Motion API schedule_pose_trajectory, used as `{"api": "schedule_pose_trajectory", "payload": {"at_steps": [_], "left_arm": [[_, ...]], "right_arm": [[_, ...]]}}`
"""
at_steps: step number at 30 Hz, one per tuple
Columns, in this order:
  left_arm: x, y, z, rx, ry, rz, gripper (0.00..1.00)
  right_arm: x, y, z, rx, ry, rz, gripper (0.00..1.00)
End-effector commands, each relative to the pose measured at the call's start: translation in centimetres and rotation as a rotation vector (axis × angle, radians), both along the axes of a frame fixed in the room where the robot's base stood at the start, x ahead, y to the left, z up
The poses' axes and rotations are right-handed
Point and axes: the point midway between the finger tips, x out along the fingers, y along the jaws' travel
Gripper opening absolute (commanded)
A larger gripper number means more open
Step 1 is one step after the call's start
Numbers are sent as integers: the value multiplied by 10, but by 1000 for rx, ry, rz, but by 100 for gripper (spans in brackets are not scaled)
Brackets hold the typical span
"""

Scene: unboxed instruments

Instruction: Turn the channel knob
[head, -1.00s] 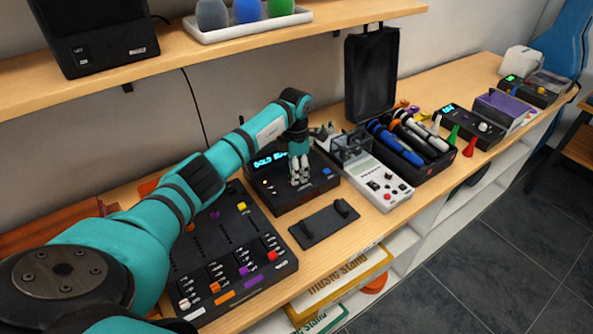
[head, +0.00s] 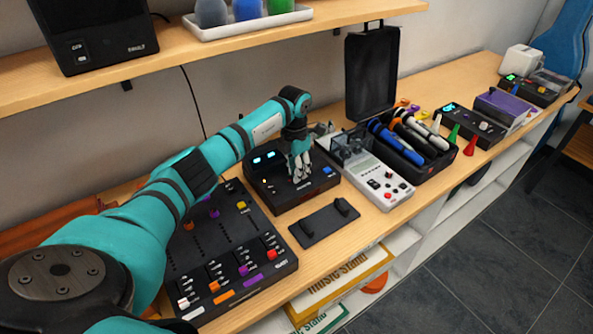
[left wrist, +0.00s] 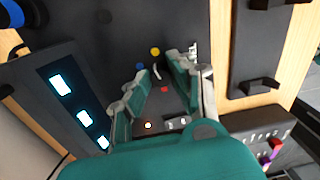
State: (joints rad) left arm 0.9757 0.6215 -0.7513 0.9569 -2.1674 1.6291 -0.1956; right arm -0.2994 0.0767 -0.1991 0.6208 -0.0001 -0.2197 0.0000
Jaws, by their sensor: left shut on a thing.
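My left gripper (head: 300,165) reaches down onto the black unit with the blue-lit display (head: 282,205). It is shut on the channel knob on that unit's top face, and its fingers mostly hide the knob. In the left wrist view, the two fingers (left wrist: 162,80) stand on either side of a dark spot with a small white mark. Small yellow, blue and red spots show near them. The display (head: 264,159) shows separate lit blue blocks; it also shows in the left wrist view (left wrist: 83,117). My right gripper is not in view.
A black slider mixer (head: 235,245) lies left of the unit, under my arm. A black plate with two posts (head: 322,225) lies in front. A grey-white device (head: 375,185) and an open black microphone case (head: 370,75) stand to the right. A shelf (head: 200,52) runs above.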

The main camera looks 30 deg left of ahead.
Motion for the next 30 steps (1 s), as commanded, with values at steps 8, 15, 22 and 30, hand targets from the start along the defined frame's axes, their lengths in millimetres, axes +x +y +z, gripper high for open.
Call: {"api": "schedule_pose_trajectory", "payload": {"at_steps": [8, 15, 22, 30], "left_arm": [[0, 1, 0, 2, -1, 263, 0], [0, 0, 1, 1, -2, 471, 0], [0, 0, 1, 0, -1, 623, 0], [0, 0, 1, 0, -2, 722, 0]], "right_arm": [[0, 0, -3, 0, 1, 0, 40], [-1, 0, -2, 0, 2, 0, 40], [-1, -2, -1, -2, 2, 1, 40], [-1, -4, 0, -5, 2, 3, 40]]}}
